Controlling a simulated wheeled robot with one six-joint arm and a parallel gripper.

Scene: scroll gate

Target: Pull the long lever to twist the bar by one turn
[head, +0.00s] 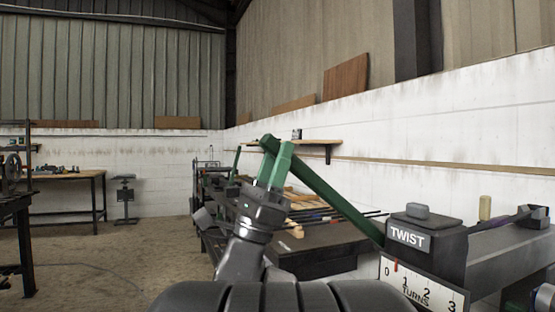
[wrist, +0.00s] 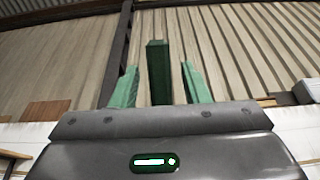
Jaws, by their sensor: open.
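The long green lever (head: 335,201) slants up and left from the machine beside the black block marked TWIST (head: 408,238). My gripper (head: 274,164), with green fingers, is at the lever's upper end. In the wrist view the lever (wrist: 158,72) stands upright between the two spread fingers of my gripper (wrist: 160,85). A gap shows on each side of it, so the jaws are open around it, not closed on it. The white TURNS scale (head: 425,292) has a red pointer (head: 396,265) near 0. A dark bar (head: 500,219) extends right from the block.
A dark bench (head: 325,248) with rods and wood pieces runs along the right wall behind the lever. A wooden shelf (head: 305,143) is on the white wall. A workbench (head: 75,178) and a small stand (head: 125,197) are at the far left.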

